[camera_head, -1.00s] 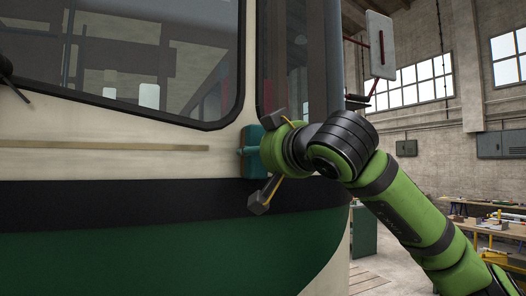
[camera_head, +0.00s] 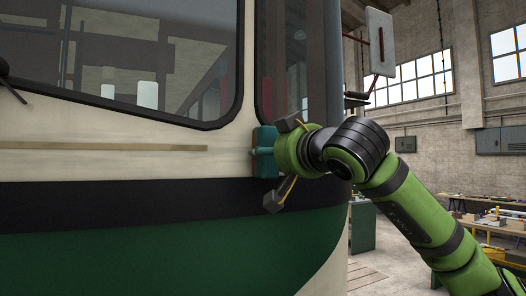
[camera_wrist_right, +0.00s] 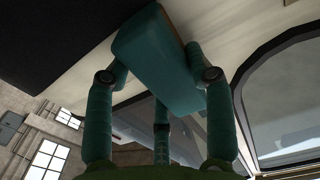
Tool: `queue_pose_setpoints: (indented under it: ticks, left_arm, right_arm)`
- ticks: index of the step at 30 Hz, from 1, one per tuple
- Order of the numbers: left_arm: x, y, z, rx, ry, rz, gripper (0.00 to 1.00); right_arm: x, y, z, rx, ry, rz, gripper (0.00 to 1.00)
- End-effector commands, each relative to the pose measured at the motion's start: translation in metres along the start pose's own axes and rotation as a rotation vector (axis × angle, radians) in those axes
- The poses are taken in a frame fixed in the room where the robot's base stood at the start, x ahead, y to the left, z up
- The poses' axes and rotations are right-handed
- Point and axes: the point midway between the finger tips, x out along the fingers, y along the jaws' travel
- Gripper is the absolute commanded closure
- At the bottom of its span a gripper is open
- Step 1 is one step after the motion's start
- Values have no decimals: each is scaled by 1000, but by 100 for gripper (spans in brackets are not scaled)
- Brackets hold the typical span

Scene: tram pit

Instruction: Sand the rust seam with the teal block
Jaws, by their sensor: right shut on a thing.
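The rust seam (camera_head: 100,146) is a thin brownish horizontal strip on the cream tram panel, left of centre, below the window and above the black band. My right gripper (camera_head: 263,152) is to the right of the seam's right end, in front of the cream panel. It is shut on the teal block (camera_wrist_right: 158,62), whose wedge-like shape shows between the teal fingers in the right wrist view. In the head view the block and the fingers blend together. I cannot tell whether the block touches the panel. My left gripper is not in view.
The tram front (camera_head: 110,250) fills the left side, with a black band (camera_head: 120,199) below the seam. A wiper-like dark part (camera_head: 8,80) juts in at far left. A mirror (camera_head: 380,42) stands out at upper right. Workbenches (camera_head: 490,228) are behind on the right.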

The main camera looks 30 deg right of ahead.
Motion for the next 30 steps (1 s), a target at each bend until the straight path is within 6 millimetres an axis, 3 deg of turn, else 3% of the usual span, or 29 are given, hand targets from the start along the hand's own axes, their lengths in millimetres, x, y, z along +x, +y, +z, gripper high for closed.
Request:
queue_pose_setpoints:
  ticks: [23, 30]
  left_arm:
    - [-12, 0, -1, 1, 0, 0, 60]
    - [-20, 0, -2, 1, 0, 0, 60]
  right_arm:
    - [3, 40, -2, 0, 0, -1, 72]
    - [5, 62, -2, 0, -1, 3, 72]
